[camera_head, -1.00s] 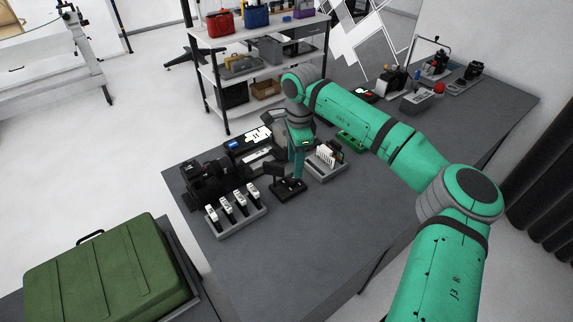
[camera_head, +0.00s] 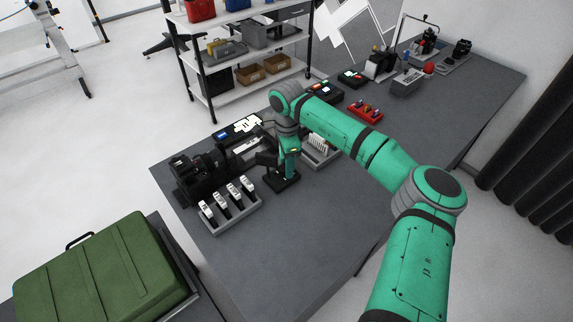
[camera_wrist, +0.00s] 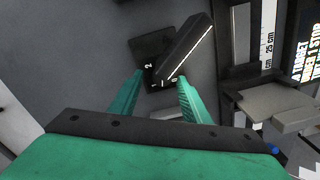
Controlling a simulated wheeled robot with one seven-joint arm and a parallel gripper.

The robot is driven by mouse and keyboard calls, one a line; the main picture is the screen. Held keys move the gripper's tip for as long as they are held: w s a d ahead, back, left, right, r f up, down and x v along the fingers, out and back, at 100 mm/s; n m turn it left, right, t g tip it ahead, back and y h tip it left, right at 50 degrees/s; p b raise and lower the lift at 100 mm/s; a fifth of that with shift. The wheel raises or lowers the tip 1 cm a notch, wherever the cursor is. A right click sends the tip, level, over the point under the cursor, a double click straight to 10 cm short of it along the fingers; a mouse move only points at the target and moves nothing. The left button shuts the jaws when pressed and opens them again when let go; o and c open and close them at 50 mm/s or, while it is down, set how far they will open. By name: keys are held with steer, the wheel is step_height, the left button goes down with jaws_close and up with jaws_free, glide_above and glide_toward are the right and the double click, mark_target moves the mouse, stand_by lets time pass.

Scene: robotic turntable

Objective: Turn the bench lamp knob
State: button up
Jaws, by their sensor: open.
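The bench lamp is a small black lamp with a flat square base (camera_head: 283,186) and a tilted bar-shaped head (camera_head: 265,161). In the wrist view its base (camera_wrist: 150,48) carries white number marks, and the head (camera_wrist: 188,46) with a pale lit edge crosses over it. My gripper (camera_head: 289,178) is low over the base, beside the head. In the wrist view my gripper (camera_wrist: 160,82) is open, its two green fingers on either side of the base's near edge. The knob cannot be made out clearly; it is small and dark between the fingers.
A grey rack of white-topped tools (camera_head: 230,205) stands left of the lamp. Black equipment (camera_head: 195,170) is behind it. A grey slotted holder (camera_head: 322,152) stands to the right. The bench (camera_head: 275,250) is bare in front. A green case (camera_head: 105,270) is at lower left.

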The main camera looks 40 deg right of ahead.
steer(key=shift+w+a+f, duration=0.1)
steer(key=shift+w+f, duration=0.1)
steer(key=shift+f, duration=0.35)
steer(key=c, duration=1)
steer(key=shift+c, duration=0.2)
steer(key=shift+m, duration=2.9)
